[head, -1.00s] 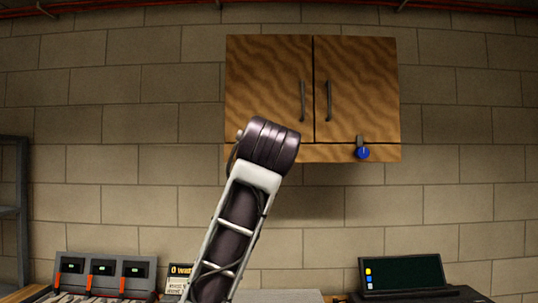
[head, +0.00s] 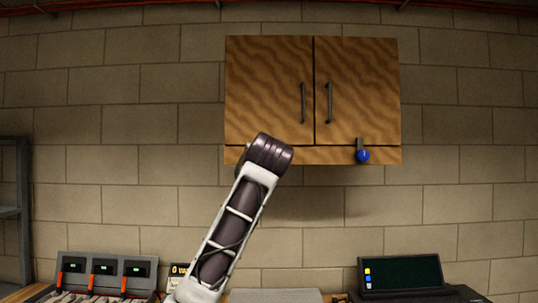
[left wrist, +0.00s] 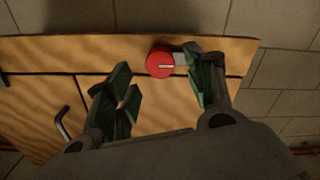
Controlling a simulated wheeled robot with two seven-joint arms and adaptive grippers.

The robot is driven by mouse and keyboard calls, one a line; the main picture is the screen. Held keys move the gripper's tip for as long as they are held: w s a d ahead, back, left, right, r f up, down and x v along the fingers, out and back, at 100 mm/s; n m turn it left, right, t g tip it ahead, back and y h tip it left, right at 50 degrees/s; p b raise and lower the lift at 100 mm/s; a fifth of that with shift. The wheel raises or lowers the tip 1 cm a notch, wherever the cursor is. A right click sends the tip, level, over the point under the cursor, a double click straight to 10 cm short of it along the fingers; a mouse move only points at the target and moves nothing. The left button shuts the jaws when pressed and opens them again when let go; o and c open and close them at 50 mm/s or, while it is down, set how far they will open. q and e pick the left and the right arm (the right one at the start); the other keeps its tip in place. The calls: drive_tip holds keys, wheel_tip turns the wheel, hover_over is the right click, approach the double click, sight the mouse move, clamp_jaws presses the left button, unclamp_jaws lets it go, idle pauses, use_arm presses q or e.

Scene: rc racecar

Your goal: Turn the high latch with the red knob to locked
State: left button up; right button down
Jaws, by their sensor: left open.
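The red knob (left wrist: 160,62) is round with a pale line across its face. It sits on the wooden strip along the cabinet's edge in the left wrist view, with a short grey latch bar (left wrist: 180,59) sticking out sideways to the right. My left gripper (left wrist: 161,77) is open, its green fingers on either side of the knob. The right finger overlaps the end of the bar; I cannot tell whether it touches. In the head view my left arm covers the area left of the blue knob, and the red knob and gripper are hidden.
The wooden wall cabinet (head: 270,75) has two shut doors with dark handles. A second latch with a blue knob (head: 363,156) is on its lower strip, bar pointing up. Below are a dark screen (head: 401,271) and a charger bank (head: 104,270). Wall space beside the cabinet is clear.

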use_arm(q)
drive_tip(key=w+p, duration=0.1)
drive_tip(key=w, duration=0.3)
drive_tip(key=shift+w, duration=0.1)
use_arm(e)
drive_tip(key=shift+w+a+r, duration=0.2)
drive_tip(key=shift+a+r, duration=0.1)
drive_tip(key=shift+r, duration=0.3)
drive_tip(key=shift+s+a, duration=0.1)
use_arm(q)
drive_tip(key=c, duration=1)
use_arm(e)
drive_tip(key=shift+s, duration=0.1)
